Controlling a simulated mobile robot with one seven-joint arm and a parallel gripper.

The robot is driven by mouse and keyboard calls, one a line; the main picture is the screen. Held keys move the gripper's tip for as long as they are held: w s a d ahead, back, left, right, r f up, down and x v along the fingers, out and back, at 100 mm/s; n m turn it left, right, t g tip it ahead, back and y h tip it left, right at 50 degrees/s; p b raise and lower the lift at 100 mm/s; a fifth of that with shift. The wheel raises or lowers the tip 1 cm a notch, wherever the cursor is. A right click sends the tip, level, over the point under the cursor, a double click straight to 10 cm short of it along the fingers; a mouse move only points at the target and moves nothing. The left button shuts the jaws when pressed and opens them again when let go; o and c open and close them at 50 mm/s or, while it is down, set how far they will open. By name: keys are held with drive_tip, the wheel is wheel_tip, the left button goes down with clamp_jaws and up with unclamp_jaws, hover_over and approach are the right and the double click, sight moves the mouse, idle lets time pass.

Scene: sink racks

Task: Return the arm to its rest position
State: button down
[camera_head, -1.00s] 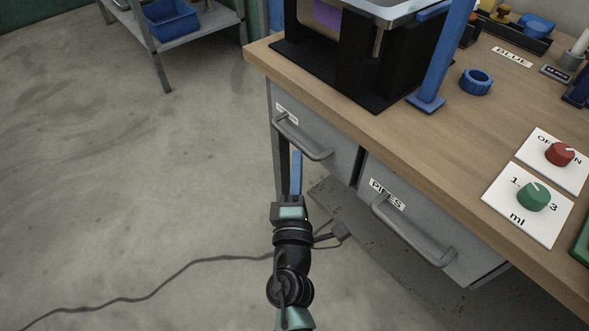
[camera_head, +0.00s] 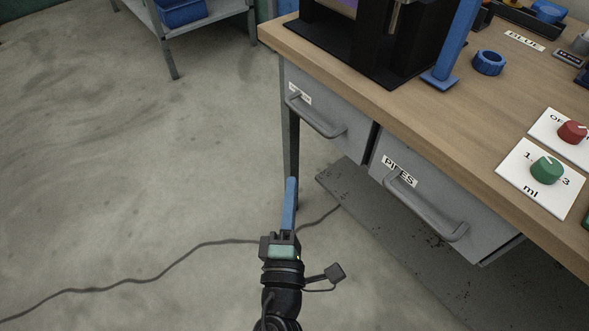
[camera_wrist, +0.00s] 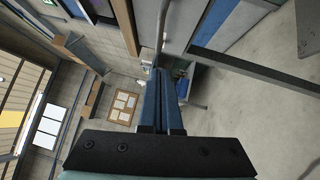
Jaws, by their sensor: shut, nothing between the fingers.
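My gripper (camera_head: 291,182) is in front of the workbench's left front corner in the head view, over the concrete floor and to the left of the drawers. Its blue fingers lie together, with nothing between them. In the wrist view my gripper (camera_wrist: 160,75) also shows its two blue fingers side by side and empty. The rest of my arm runs down to the bottom edge of the head view.
The wooden workbench (camera_head: 345,85) has two grey drawers with handles, the nearer labelled PIPES (camera_head: 445,205). A cable (camera_head: 150,283) crosses the open floor.

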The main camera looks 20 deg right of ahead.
drive_tip(key=w+r+m+t+h, duration=0.15)
drive_tip(key=r+m, duration=0.55)
drive_tip(key=r, duration=0.8)
drive_tip(key=w+r+m+t+h, duration=0.1)
drive_tip(key=w+r+m, duration=0.1)
drive_tip(key=r+m, duration=0.95)
drive_tip(key=s+a+r+n+t+y+p, duration=0.1)
drive_tip(key=s+a+r+t+y, duration=0.2)
drive_tip(key=r, duration=0.6)
drive_tip(key=s+a+r+n+t+y, duration=0.2)
drive_tip(key=s+a+r+y, duration=0.15)
drive_tip(key=r, duration=0.55)
drive_tip(key=s+a+r+n+t+y+p, duration=0.1)
drive_tip(key=s+a+r+t+y, duration=0.2)
drive_tip(key=r, duration=0.6)
wheel_tip(320, 180, up, 32)
drive_tip(key=a+p, duration=0.1)
drive_tip(key=p, duration=3.1)
drive_tip(key=shift+w+a+f+g+y, duration=0.15)
drive_tip(key=shift+w+f+g+y, duration=0.1)
drive_tip(key=shift+g+y, duration=0.2)
